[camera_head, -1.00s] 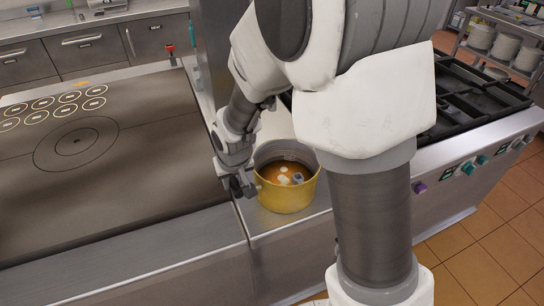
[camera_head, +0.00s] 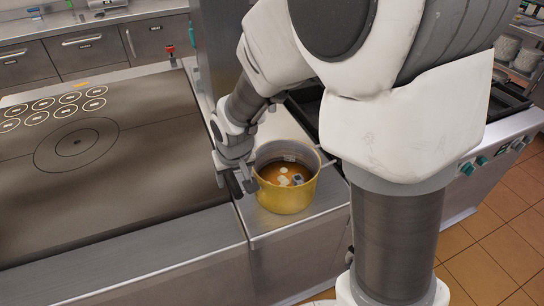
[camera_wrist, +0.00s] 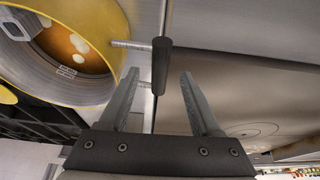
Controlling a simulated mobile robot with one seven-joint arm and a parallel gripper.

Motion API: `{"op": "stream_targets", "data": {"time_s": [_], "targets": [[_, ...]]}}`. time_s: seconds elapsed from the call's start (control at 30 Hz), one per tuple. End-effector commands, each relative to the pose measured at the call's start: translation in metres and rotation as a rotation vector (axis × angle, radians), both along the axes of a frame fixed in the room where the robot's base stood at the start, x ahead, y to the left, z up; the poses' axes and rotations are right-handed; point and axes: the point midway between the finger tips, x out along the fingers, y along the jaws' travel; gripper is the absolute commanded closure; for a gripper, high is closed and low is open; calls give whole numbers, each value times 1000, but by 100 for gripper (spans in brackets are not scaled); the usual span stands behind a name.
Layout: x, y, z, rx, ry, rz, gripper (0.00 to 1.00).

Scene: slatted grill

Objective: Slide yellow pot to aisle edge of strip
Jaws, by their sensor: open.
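The yellow pot (camera_head: 287,197) stands upright on the steel strip (camera_head: 268,224) between the griddle and the burners, near the strip's front edge. It holds orange-brown liquid with pale pieces. My gripper (camera_head: 240,184) is low at the pot's left side. In the wrist view the pot (camera_wrist: 118,32) fills the upper left, and its dark handle bar (camera_wrist: 161,62) lies in front of the gap between my open fingers (camera_wrist: 158,82). I cannot tell whether a finger touches the handle.
The flat griddle (camera_head: 150,165) with ring markings lies left of the strip. Black burner grates (camera_head: 500,104) are to the right, partly hidden by my arm. An upright steel panel (camera_head: 212,50) stands behind the strip. Tiled floor (camera_head: 490,245) shows at the lower right.

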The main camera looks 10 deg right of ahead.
Motion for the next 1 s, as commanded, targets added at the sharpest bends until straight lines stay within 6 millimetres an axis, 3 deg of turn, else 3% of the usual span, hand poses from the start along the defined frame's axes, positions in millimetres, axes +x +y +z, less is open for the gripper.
{"op": "stream_targets", "data": {"time_s": [0.5,0.83,1.0], "targets": [[-33,-7,100,2,-7,0,35],[-46,-11,131,1,-4,-4,35],[-63,-35,147,7,-25,-34,35]]}}
